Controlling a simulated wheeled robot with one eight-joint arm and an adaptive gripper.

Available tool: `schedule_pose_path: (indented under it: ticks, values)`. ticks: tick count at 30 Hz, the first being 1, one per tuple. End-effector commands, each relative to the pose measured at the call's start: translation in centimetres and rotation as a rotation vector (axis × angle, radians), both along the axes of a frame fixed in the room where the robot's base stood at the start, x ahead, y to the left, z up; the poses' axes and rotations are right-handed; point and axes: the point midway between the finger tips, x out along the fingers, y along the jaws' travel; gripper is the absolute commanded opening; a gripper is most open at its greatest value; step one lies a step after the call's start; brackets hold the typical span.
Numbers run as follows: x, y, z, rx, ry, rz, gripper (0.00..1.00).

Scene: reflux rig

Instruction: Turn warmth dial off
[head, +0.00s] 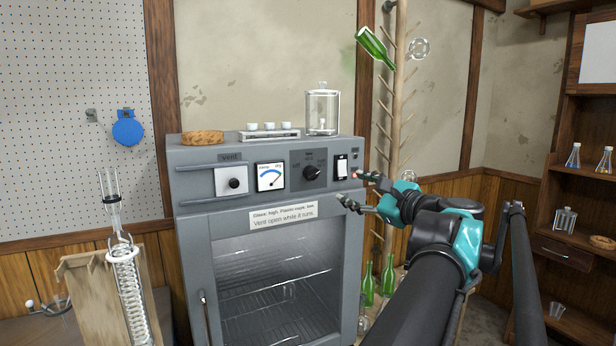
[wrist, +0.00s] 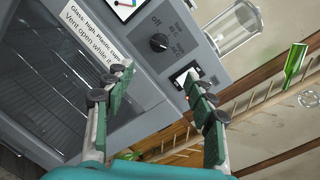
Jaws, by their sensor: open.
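The black warmth dial (head: 311,172) is on the top front panel of a grey oven (head: 190,270), between a meter and a white switch. In the wrist view the dial (wrist: 159,42) shows beyond the fingertips, with "off" printed beside it; I cannot tell its exact setting. My gripper (head: 352,188) is at the right of the panel, near the oven's right edge, apart from the dial. In the wrist view my gripper (wrist: 156,78) is open with nothing between its fingers.
A white rocker switch (head: 341,167) sits right of the dial, and a meter (head: 270,177) left of it. A glass jar (head: 322,110), small cups and a cork ring stand on top. A peg rack with green bottles (head: 373,47) stands behind, right of the oven.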

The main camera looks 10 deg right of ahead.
Motion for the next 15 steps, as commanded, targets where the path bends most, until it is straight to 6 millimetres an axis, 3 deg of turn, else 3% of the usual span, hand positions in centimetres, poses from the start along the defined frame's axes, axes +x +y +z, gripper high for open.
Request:
schedule_pose_path:
  ticks: [15]
  values:
    - [4.5,2.3,0.0,-0.001,0.0,0.004,0.55]
